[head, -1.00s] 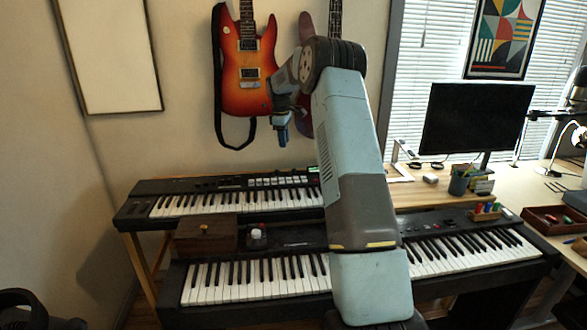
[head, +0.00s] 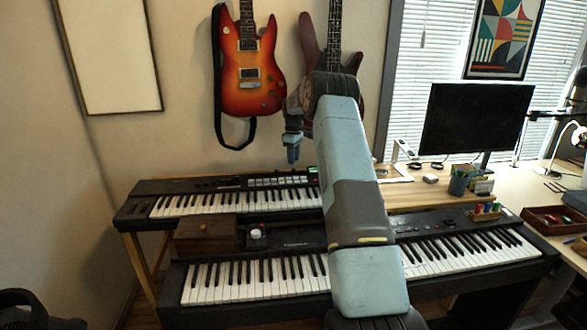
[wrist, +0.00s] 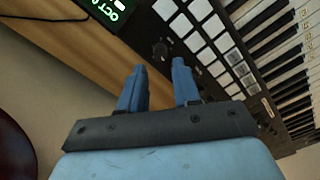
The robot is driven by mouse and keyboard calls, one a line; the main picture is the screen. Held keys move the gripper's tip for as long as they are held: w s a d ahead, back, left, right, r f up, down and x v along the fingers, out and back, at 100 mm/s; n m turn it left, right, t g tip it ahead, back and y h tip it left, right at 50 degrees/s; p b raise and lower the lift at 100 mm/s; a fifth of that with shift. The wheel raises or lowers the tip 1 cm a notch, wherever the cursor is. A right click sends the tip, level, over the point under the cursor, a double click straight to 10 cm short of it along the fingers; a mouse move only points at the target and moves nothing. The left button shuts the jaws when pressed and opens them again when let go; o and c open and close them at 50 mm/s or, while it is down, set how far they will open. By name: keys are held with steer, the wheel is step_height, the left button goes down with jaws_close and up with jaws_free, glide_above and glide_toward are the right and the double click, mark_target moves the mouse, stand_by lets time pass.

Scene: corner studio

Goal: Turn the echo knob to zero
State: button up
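My gripper (head: 292,155) hangs pointing down above the back right part of the upper keyboard (head: 232,200). In the wrist view its two blue fingers (wrist: 159,67) are apart with nothing between them. A small dark round knob (wrist: 160,49) on the keyboard panel shows just past the fingertips, roughly in line with the gap; the fingers look apart from it. I cannot read a label on it or see where it points. A small black box with a white knob (head: 256,234) sits on the lower keyboard. No echo label is legible on either.
A green lit display (wrist: 112,10) and rows of pale pads (wrist: 200,42) flank the dark knob. A brown wooden box (head: 205,238) stands left of the white knob. Guitars (head: 248,75) hang on the wall behind; a monitor (head: 477,118) stands right.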

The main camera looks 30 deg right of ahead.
mark_target(294, 171)
steer(key=shift+f, duration=2.5)
jaws_close()
